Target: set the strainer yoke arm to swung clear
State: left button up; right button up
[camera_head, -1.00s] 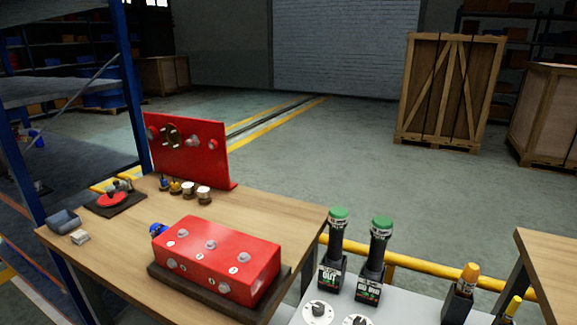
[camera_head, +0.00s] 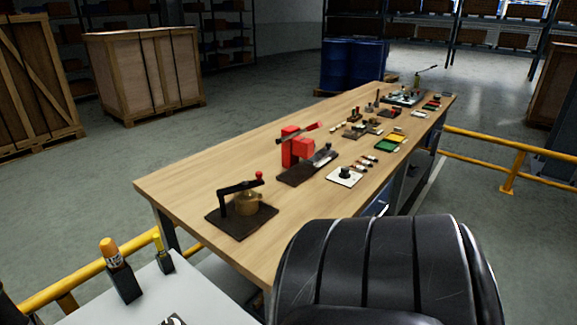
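The strainer is a small brass-coloured pot (camera_head: 250,203) on a dark square base plate (camera_head: 236,222), at the near left end of the long wooden table. A black yoke arm (camera_head: 238,187) runs from a black upright post at the pot's left, over towards the pot. A small red knob sits at the arm's far right end. From this distance I cannot tell whether the arm touches the pot's top. Neither of my grippers is in view.
The long wooden table (camera_head: 185,180) also carries a red device (camera_head: 296,148) on a dark plate and several small items further back. A black ribbed, seat-like shape (camera_head: 380,265) covers the bottom right. A yellow rail (camera_head: 85,279) and a grey console (camera_head: 150,295) stand at the near left.

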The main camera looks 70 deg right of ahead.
aim_at(220, 193)
jog(key=z, duration=2)
jog(key=i+l+u, duration=0.15)
jog(key=l+u, duration=0.8)
jog(key=i+j, duration=0.05)
